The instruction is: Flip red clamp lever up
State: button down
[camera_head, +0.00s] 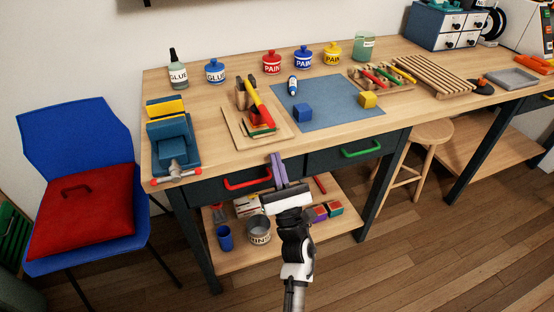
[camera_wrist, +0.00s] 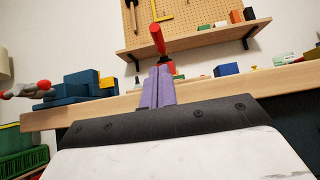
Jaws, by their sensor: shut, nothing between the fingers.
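The clamp stands on a wooden board (camera_head: 279,133) near the table's front edge, with yellow, red and green parts. Its red lever (camera_wrist: 158,40) shows in the wrist view as a thick red grip rising above my fingertips; the lower part is mostly hidden behind them. In the head view, a red part (camera_head: 256,115) sits low at the front of the clamp; the lever's exact angle is hard to tell. My gripper (camera_head: 277,159) has purple fingers, shut and empty. The fingertips are just in front of the table edge, near the clamp and apparently apart from it.
A blue vise (camera_head: 171,138) with a red-tipped handle is left of the clamp. Red (camera_head: 247,183) and green (camera_head: 361,150) drawer handles stick out below the tabletop.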

jog(key=p+x, duration=0.2)
jog(key=x, duration=0.4)
jog(key=shift+r, duration=0.15)
jog(key=shift+w+a+r+p, duration=0.1)
jog(key=shift+w+r+p, duration=0.15)
jog(key=shift+w+p, duration=0.15)
jog(key=shift+r, duration=0.15)
